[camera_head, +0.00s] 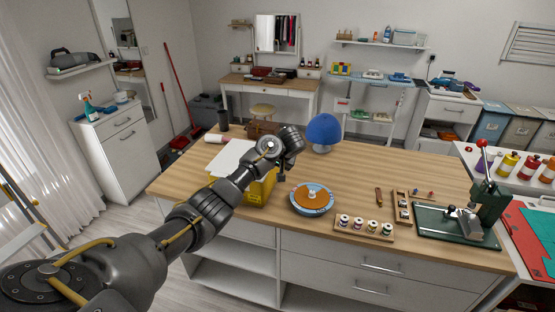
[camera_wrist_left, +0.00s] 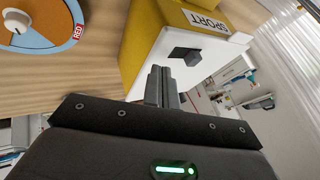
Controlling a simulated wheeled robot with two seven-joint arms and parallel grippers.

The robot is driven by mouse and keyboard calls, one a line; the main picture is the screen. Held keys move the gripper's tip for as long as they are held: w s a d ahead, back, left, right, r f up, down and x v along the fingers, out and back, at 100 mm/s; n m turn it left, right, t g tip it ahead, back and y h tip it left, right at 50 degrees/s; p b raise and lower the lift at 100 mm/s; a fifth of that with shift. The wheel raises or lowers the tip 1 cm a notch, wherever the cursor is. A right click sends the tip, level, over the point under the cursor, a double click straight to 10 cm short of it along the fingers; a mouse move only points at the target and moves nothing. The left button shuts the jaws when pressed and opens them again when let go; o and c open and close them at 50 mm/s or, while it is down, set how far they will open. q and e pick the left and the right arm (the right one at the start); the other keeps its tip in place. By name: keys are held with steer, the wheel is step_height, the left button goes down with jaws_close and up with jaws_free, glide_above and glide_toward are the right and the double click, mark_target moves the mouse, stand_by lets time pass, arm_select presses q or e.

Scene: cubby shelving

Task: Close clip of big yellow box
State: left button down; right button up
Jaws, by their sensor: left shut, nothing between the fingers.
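The big yellow box (camera_head: 257,190) stands at the left part of the wooden workbench, with a white top (camera_head: 230,157). It is partly hidden behind my left arm. In the left wrist view the yellow box (camera_wrist_left: 147,38) carries a white label reading SPORT (camera_wrist_left: 206,20) and a white panel (camera_wrist_left: 150,62) with a small dark clip (camera_wrist_left: 184,54). My left gripper (camera_wrist_left: 161,72) is shut and empty, its fingertips just short of the clip. Whether they touch the panel is unclear. In the head view its fingers (camera_head: 282,171) point down beside the box. My right gripper is out of view.
A round blue and orange disc (camera_head: 312,198) lies right of the box. A blue cap (camera_head: 323,131) stands behind it. A rack of small jars (camera_head: 364,226) and a green press (camera_head: 460,225) are further right. The bench middle behind them is clear.

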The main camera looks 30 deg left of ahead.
arm_select(q)
steer(key=b+v, duration=0.2)
steer(key=v, duration=0.5)
steer(key=shift+d, duration=0.1)
